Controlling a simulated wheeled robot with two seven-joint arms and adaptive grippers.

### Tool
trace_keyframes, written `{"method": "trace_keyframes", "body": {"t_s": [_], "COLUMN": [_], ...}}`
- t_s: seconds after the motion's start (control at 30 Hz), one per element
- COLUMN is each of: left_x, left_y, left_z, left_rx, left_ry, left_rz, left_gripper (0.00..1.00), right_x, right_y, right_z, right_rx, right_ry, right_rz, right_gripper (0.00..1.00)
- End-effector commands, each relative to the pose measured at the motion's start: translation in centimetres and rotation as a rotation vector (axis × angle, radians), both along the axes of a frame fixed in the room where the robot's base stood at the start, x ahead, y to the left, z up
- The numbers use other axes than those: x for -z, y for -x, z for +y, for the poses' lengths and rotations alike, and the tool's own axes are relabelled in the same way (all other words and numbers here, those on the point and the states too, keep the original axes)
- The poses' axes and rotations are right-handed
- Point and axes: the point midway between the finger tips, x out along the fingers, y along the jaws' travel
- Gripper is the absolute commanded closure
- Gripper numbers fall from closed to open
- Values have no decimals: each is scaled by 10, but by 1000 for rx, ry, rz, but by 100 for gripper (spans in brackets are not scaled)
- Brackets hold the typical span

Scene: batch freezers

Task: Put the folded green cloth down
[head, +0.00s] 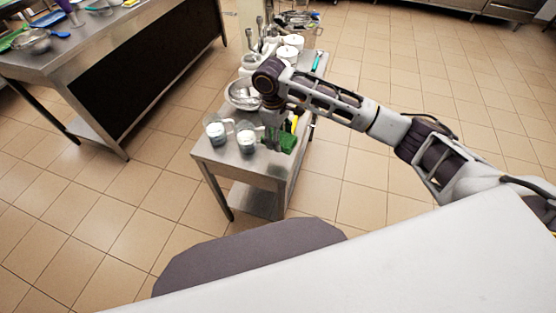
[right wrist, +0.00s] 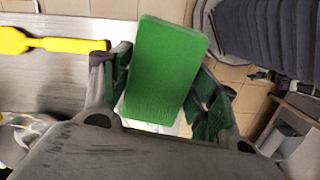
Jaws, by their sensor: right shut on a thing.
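The folded green cloth (head: 287,143) is in the jaws of my right gripper (head: 277,136), at the front right edge of the small steel table (head: 240,172). In the right wrist view the cloth (right wrist: 165,65) is a thick green block, tilted a little, between the two fingers of my right gripper (right wrist: 158,90). The steel tabletop shows beside it on the left, and floor tiles show on its right. I cannot tell whether the cloth touches the table. My left gripper is not in view.
Two clear jugs (head: 215,132) (head: 246,139) stand left of the gripper. A metal bowl (head: 240,95) and white tubs (head: 290,46) are behind. A yellow-handled tool (right wrist: 55,44) lies near the cloth. A larger steel table (head: 115,50) stands at the far left.

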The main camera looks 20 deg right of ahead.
Motion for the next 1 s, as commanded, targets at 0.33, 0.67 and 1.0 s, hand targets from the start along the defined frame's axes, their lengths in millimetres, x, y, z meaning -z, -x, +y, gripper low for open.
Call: {"method": "trace_keyframes", "body": {"t_s": [0.33,0.67,1.0], "left_x": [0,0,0], "left_y": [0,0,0], "left_z": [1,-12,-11], "left_rx": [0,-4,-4], "left_ry": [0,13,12], "left_rz": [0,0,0], "left_gripper": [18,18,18], "right_x": [0,0,8], "right_y": [0,0,0], "right_z": [0,0,0], "right_rx": [-135,-176,-174], "right_ry": [0,0,0], "right_rz": [0,0,2], "right_gripper": [67,67,67]}}
